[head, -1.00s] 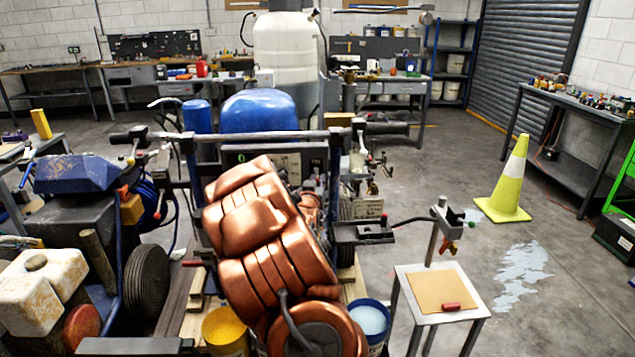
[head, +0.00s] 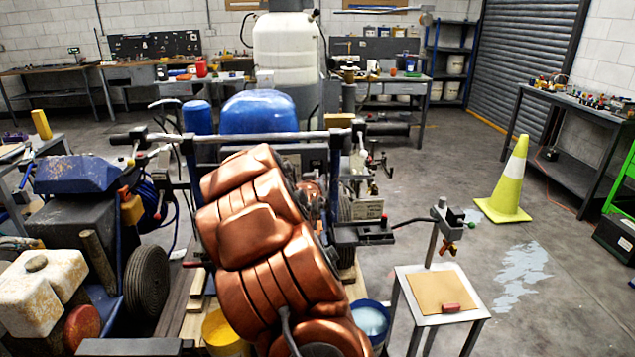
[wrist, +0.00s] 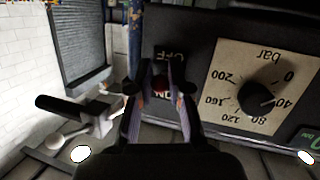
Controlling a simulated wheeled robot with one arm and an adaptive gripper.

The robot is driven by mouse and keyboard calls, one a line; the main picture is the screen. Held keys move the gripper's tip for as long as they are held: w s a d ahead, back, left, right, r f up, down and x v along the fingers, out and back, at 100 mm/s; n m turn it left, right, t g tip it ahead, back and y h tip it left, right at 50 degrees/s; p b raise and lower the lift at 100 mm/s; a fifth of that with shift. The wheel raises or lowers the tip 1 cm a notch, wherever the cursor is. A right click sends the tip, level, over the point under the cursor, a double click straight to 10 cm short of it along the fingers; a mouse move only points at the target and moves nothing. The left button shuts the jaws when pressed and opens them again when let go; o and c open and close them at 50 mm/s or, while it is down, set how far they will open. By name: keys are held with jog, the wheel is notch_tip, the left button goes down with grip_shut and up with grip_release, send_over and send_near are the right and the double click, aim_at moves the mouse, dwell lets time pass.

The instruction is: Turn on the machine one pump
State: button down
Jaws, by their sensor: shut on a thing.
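The line striper (head: 258,112) with a blue tank and a handlebar stands in the middle of the head view, largely covered by my copper arm. In the wrist view its dark control panel (wrist: 207,65) carries OFF and ON labels, OFF above and ON below. The head view hides my gripper behind the arm.
A pressure dial with a black knob (wrist: 256,99) is right of the switch. A black handle grip (wrist: 73,111) is at left. A second striper (head: 80,175) stands left in the head view. A small stand (head: 440,292) and yellow cone (head: 508,185) are at right.

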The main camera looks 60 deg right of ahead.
aim_at(317, 171)
notch_tip(317, 171, up, 2)
jog(key=g+y+p, duration=0.1)
jog(key=y+p, duration=0.2)
jog(key=shift+r+n+g, duration=0.25)
jog(key=shift+n+g, duration=0.15)
jog(key=shift+w+d+r+g+y+p, duration=0.1)
jog(key=shift+r+g+y+p, duration=0.25)
jog(key=shift+y+p, duration=0.35)
jog(key=shift+w+r+g+y+p, duration=0.1)
jog(key=shift+r+g+y+p, duration=0.05)
jog(key=shift+g+y+p, duration=0.4)
jog(key=shift+r+n+y+p, duration=0.1)
jog(key=shift+n+y+p, duration=0.2)
jog(key=shift+y, duration=0.05)
jog(key=c, duration=1.6)
grip_release()
jog(key=o, duration=0.5)
jog(key=shift+f, duration=0.2)
jog(key=shift+s+f, duration=0.1)
